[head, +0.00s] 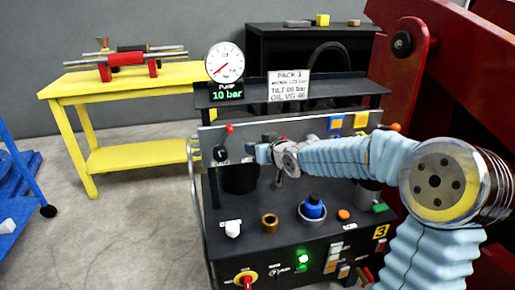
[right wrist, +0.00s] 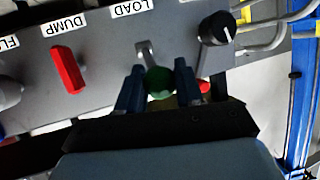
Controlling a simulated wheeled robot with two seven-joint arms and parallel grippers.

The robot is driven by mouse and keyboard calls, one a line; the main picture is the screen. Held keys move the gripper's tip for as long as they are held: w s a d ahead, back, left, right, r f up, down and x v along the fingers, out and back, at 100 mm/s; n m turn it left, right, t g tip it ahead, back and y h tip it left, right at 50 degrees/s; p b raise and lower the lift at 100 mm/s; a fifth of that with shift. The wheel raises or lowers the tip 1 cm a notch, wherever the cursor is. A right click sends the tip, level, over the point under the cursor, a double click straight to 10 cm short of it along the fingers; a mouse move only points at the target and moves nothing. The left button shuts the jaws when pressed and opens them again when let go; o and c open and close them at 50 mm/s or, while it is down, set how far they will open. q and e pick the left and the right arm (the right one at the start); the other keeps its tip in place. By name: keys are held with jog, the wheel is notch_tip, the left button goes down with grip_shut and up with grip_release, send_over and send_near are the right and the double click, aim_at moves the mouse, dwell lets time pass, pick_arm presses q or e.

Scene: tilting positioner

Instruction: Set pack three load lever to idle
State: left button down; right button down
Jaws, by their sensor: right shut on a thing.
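The load lever has a green ball knob (right wrist: 160,82) under the LOAD label (right wrist: 132,8) in the right wrist view. Its metal shank comes out of the grey panel (right wrist: 100,62). My right gripper (right wrist: 160,88) has its two dark fingers shut on the knob, one on each side. In the head view, my right gripper (head: 264,153) reaches in from the right to the front of the panel (head: 207,140) and hides the lever. A red dump handle (right wrist: 67,69) sits beside the lever under the DUMP label. My left gripper is not in view.
A black dial knob (right wrist: 217,28) and a red ball (right wrist: 203,86) are close to the fingers. The gauge (head: 225,62) stands above a display reading 10 bar. A PACK 3 sign (head: 289,86), blue knob (head: 313,207) and brass cup (head: 270,221) are around the arm.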

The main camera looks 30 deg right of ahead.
jog(key=shift+w+d+r, duration=0.1)
jog(key=shift+r, duration=0.3)
jog(key=c, duration=1)
grip_release()
jog(key=shift+o, duration=1.1)
jog(key=shift+f, duration=0.2)
jog(key=p+v, duration=0.1)
jog(key=v, duration=1.2)
jog(key=shift+s+p, duration=0.3)
jog(key=shift+s, duration=0.1)
